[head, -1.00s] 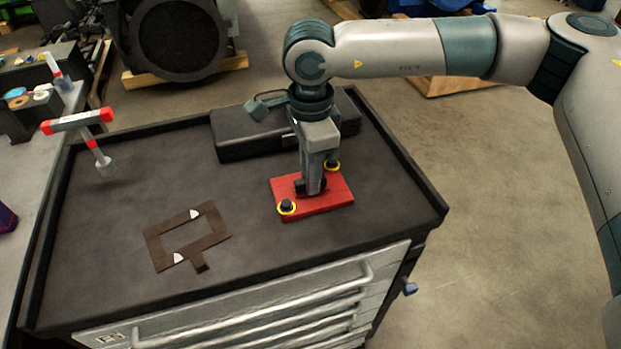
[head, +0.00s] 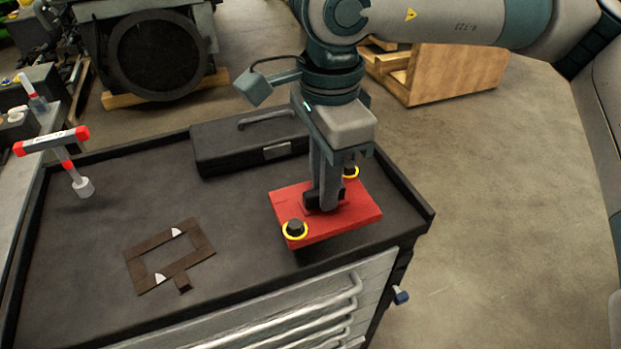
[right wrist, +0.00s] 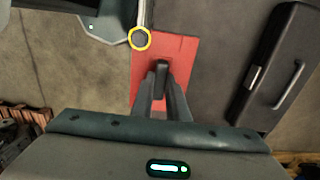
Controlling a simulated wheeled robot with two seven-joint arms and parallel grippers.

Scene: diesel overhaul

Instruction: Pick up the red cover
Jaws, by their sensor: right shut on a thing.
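The red cover (head: 345,222) is a flat red plate with two black knobs ringed in yellow, one at its near left corner and one at its far right. My right gripper (head: 322,202) is shut on the black handle in the cover's middle. The cover hangs a little above the cart top, roughly level, with a dark shadow beneath it. In the right wrist view, the red cover (right wrist: 180,52) lies under the fingers (right wrist: 161,75), which close on its handle. My left gripper is not in view.
A dark rectangular gasket frame (head: 143,275) with white tabs lies flat on the cart top. A black case (head: 215,152) stands behind the cover. A T-handled tool (head: 68,165) with red ends stands at the left. The cart top (head: 85,240) has raised edges and bare areas.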

